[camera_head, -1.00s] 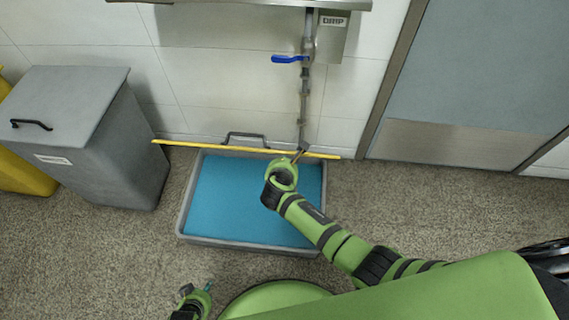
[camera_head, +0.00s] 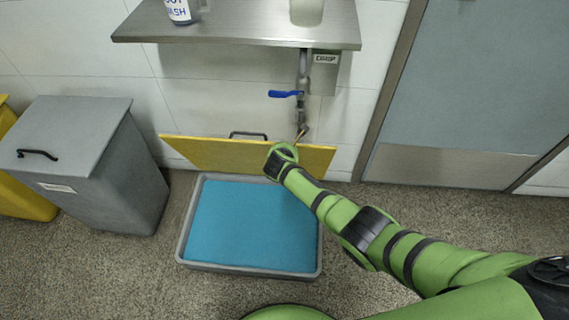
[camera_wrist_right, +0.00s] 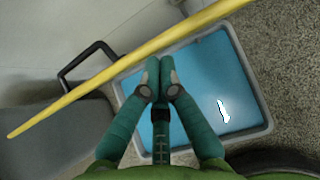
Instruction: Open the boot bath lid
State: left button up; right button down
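A dark handle (camera_head: 248,134) shows just above the lid's top edge. The handle (camera_wrist_right: 85,65) also shows beyond the lid edge (camera_wrist_right: 110,75) in the right wrist view. My right gripper (camera_head: 298,138) is at the right part of the lid, on its front side. In the wrist view its fingers (camera_wrist_right: 160,68) are together and hold nothing visible. My left gripper is out of view.
A grey lidded bin (camera_head: 95,165) stands left of the bath, with a yellow bin (camera_head: 25,200) beyond it. A metal shelf (camera_head: 240,25) and a pipe with a blue valve lever (camera_head: 285,94) are above the lid. A door (camera_head: 465,90) is at the right.

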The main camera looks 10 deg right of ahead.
jog(key=shift+w+d+r, duration=0.25)
jog(key=shift+w+r, duration=0.1)
jog(key=shift+w, duration=0.4)
jog(key=shift+w+d+r, duration=0.2)
jog(key=shift+w+r, duration=0.1)
jog(key=shift+w, duration=0.4)
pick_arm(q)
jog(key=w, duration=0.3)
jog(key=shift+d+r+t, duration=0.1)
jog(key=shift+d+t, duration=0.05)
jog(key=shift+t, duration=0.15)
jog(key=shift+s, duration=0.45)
pick_arm(e)
jog(key=v, duration=1.2)
